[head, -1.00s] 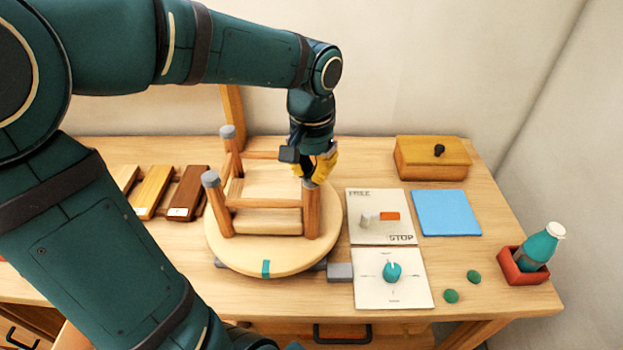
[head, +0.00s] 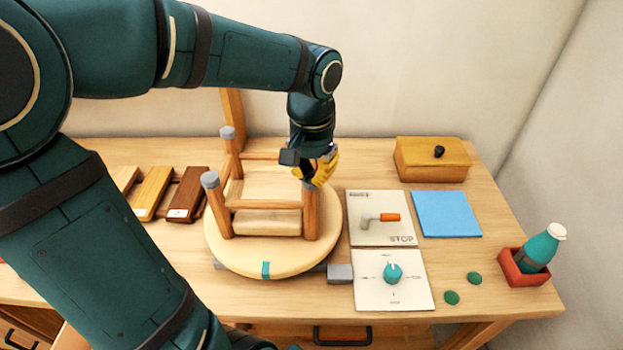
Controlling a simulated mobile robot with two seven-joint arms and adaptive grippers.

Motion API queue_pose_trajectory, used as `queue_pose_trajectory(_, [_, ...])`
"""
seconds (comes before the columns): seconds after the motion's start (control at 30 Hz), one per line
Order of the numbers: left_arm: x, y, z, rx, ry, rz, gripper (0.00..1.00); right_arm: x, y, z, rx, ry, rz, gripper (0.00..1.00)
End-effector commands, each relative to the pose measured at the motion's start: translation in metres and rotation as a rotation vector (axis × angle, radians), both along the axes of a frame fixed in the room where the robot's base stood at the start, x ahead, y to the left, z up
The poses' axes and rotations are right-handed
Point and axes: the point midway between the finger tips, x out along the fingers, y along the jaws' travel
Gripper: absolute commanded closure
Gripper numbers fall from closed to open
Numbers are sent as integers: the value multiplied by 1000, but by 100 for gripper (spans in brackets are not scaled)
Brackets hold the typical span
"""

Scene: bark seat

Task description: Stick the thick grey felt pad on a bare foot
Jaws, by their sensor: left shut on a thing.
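A round wooden stool (head: 270,261) lies upside down on the table with its legs pointing up. Its back-left foot (head: 227,132) and front-left foot (head: 210,179) carry grey caps. My left gripper (head: 316,180), with yellow fingers, is at the top of the front-right leg (head: 311,215). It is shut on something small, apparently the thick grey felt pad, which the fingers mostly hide. I cannot tell whether the pad touches the foot. The back-right leg is hidden behind the gripper and arm. My right gripper is not in view.
Right of the stool are a lever panel (head: 365,238) marked STOP, a dial panel (head: 370,297), a blue mat (head: 447,214), a wooden box (head: 420,172), green discs (head: 473,278) and a bottle (head: 539,249) in a red tray (head: 524,279). Wooden blocks (head: 187,192) lie left.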

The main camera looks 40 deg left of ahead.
Motion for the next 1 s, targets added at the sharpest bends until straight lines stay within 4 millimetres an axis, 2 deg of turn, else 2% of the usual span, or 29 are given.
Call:
queue_pose_trajectory(0.57, [-1, 0, -1, -2, 8, 0, 100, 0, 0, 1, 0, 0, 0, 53])
queue_pose_trajectory(1.0, [-1, 0, 31, -1, 4, 0, 100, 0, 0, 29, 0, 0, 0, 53])
